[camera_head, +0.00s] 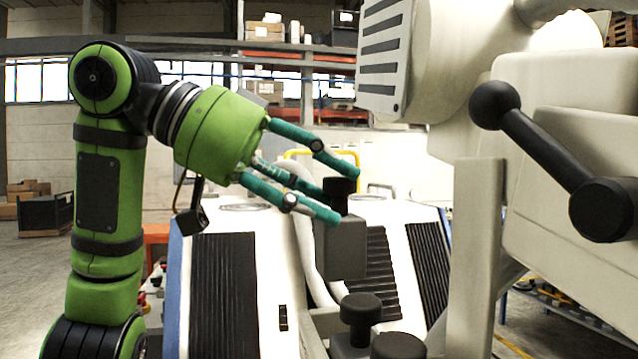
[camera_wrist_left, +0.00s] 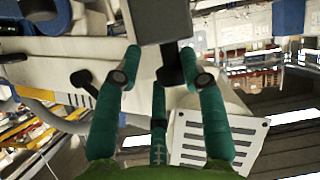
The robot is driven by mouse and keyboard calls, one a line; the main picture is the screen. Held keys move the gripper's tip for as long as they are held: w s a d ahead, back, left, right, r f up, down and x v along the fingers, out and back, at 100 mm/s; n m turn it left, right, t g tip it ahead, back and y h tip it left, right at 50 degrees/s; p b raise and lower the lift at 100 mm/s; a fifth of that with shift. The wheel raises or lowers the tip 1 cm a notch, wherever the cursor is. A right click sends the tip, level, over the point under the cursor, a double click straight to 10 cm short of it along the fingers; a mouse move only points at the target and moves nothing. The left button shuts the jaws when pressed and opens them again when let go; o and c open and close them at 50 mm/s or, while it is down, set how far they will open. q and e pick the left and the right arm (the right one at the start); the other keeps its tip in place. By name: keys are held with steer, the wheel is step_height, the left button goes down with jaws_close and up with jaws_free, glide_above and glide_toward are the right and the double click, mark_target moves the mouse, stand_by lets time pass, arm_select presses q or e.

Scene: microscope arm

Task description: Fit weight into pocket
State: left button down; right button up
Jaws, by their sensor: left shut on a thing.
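My left gripper (camera_head: 344,196) is shut on the black knob of a grey block-shaped weight (camera_head: 340,247). The weight hangs upright below the fingers, in the air left of the pale upright post. In the left wrist view, the gripper (camera_wrist_left: 160,60) has green fingers around the knob, and the weight (camera_wrist_left: 160,18) shows at the top edge. Another weight with a black knob (camera_head: 361,308) stands below the held one, apart from it, and a further black knob (camera_head: 398,346) is cut off by the bottom edge. I cannot make out the pocket. My right gripper is not in view.
A large pale machine with a black ball-ended lever (camera_head: 540,150) fills the right side. Its pale post (camera_head: 478,250) stands close to the right of the held weight. White housings with dark ribbed panels (camera_head: 225,290) lie behind. Shelving with boxes is far back.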

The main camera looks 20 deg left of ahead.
mark_target(321, 230)
arm_select(q)
steer(key=shift+a+f+b, duration=0.1)
steer(key=shift+f+b, duration=1.4)
steer(key=shift+f, duration=0.55)
steer(key=shift+s, duration=0.1)
steer(key=shift+p, duration=0.35)
steer(key=shift+f+b, duration=2.25)
steer(key=shift+f, duration=0.5)
stand_by(0.3)
steer(key=c, duration=0.6)
jaws_free()
steer(key=shift+c, duration=0.2)
steer(key=shift+f, duration=0.2)
steer(key=v, duration=1.2)
steer(key=shift+r, duration=0.1)
